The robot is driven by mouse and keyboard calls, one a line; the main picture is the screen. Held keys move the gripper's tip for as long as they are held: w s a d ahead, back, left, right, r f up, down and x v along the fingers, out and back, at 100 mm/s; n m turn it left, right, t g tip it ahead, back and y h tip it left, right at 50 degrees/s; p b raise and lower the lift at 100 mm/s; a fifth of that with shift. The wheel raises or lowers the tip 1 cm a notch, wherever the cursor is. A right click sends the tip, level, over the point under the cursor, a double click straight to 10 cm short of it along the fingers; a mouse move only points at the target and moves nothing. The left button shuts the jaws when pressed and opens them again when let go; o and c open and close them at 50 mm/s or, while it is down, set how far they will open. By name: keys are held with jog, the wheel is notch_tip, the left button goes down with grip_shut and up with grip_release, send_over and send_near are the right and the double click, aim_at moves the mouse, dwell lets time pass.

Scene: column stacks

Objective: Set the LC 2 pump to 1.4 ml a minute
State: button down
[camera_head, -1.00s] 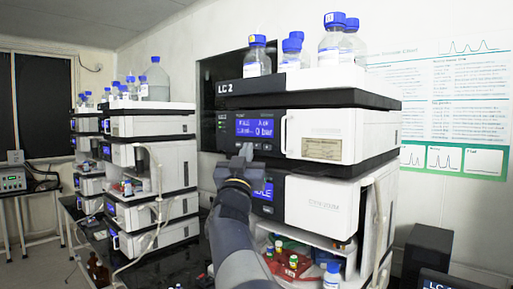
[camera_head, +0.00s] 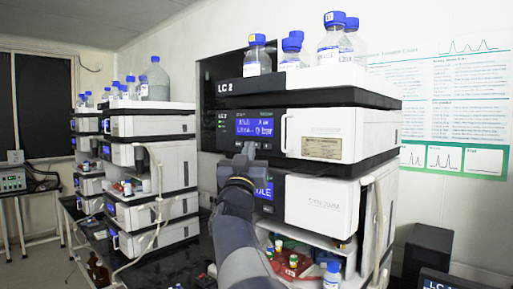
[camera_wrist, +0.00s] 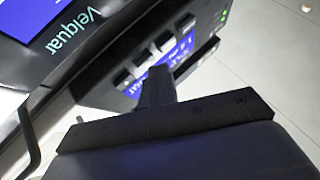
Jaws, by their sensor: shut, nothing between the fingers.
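The LC 2 label (camera_head: 226,87) is on the upper edge of the right-hand stack. The pump module below it has a blue display (camera_head: 255,127) with two lines; the top line seems to start with IDLE, the lower line ends in "0 bar", and the rest is too small to read surely. My gripper (camera_head: 248,150) is shut and empty, just below this display. In the wrist view, my closed fingers (camera_wrist: 158,82) stand close to a row of dark buttons (camera_wrist: 141,57) and cover part of the display (camera_wrist: 180,52). I cannot tell whether they touch.
A second display (camera_head: 264,190) on the module below is partly hidden by my arm. A white door handle (camera_head: 284,134) juts out to the right. Blue-capped bottles (camera_head: 257,57) stand on top. Another instrument stack (camera_head: 150,160) is at left.

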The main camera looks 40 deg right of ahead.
jog(key=shift+d, duration=0.4)
dwell(0.6)
jog(key=shift+a, duration=0.85)
jog(key=a, duration=0.5)
jog(key=shift+s, duration=0.25)
dwell(2.5)
